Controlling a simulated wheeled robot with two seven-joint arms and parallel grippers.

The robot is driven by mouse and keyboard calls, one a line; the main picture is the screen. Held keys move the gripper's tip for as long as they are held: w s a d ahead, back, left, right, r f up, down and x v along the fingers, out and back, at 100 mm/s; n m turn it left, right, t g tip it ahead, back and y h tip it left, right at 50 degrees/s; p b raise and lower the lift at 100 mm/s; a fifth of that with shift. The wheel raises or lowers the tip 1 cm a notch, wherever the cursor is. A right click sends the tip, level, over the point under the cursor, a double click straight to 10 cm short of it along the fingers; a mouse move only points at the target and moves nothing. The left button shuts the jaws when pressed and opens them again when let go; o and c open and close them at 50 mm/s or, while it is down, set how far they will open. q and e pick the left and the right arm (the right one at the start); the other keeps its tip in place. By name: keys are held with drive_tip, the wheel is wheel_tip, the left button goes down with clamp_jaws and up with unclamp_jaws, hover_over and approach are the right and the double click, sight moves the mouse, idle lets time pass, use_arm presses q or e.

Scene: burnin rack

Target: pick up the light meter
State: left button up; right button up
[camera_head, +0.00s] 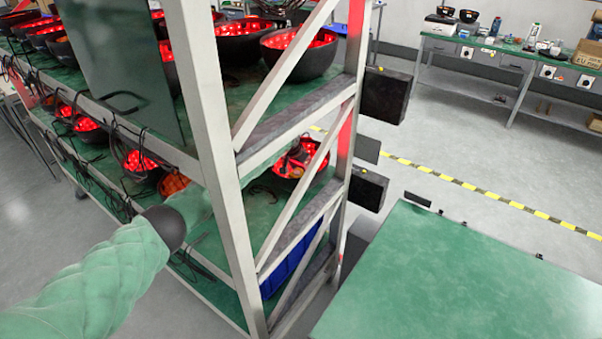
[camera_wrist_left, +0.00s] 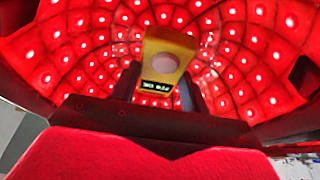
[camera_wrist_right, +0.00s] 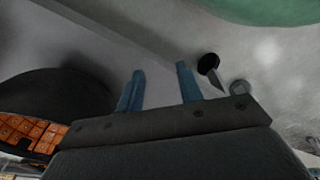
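The light meter (camera_wrist_left: 165,45) is a yellow block with a pale round sensor and a small dark display, seen in the left wrist view. It is in front of a dark bowl lined with red lights (camera_wrist_left: 245,60). My left gripper (camera_wrist_left: 163,80) is at the meter, with one dark finger showing at each side. The fingers look spread, and I cannot tell whether they touch it. In the head view my left arm reaches into the rack's lower shelf, where its gripper is hard to make out. My right gripper (camera_wrist_right: 160,78) is open and empty, with blue fingers apart.
The rack (camera_head: 215,150) has pale posts, diagonal braces and green shelves carrying several red-lit bowls (camera_head: 300,50). Cables hang along its front. A blue bin (camera_head: 290,262) is low inside.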

use_arm(q)
drive_tip(key=shift+c, duration=0.6)
drive_tip(key=shift+r, duration=0.15)
